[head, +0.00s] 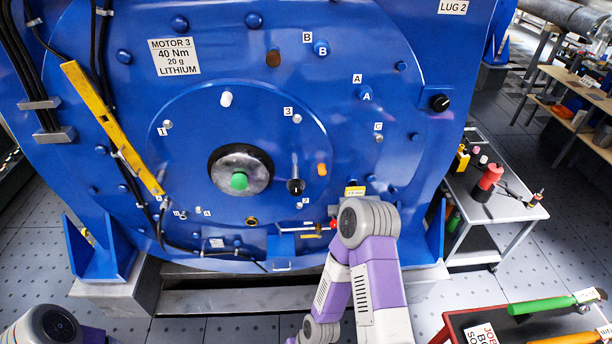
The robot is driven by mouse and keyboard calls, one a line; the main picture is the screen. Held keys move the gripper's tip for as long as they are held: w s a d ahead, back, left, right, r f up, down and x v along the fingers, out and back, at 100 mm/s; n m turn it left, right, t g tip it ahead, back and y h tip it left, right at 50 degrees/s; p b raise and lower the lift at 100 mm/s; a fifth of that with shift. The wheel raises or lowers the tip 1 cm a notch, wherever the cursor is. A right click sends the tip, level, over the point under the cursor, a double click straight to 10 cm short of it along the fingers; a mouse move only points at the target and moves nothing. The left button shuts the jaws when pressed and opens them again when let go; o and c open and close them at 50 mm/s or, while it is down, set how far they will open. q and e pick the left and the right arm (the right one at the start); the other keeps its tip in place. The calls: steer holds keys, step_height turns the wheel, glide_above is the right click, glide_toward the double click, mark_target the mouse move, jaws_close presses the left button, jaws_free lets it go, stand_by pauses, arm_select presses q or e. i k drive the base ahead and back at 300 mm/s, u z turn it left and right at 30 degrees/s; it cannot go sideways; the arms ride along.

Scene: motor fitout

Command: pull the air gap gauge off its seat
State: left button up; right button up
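A small yellow tag with a millimetre marking (354,191), which looks like the air gap gauge, shows on the lower right of the blue motor face. Its lower part is hidden behind the wrist of my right arm. That wrist is right in front of the motor, just below the tag. The fingers of my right gripper are hidden behind the wrist, so I cannot tell whether they are open, shut or touching the gauge. Only a link of my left arm shows at the bottom left corner; its gripper is out of view.
The blue motor (150,95) carries pegs, knobs and a green-tipped hub (239,181). A yellow bar (100,112) lies slanted at its left.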

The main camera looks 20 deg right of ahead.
mark_target(353, 190)
steer(key=u, duration=0.05)
steer(key=i, duration=0.8)
steer(key=z, duration=0.95)
steer(key=i, duration=0.45)
steer(key=z, duration=0.45)
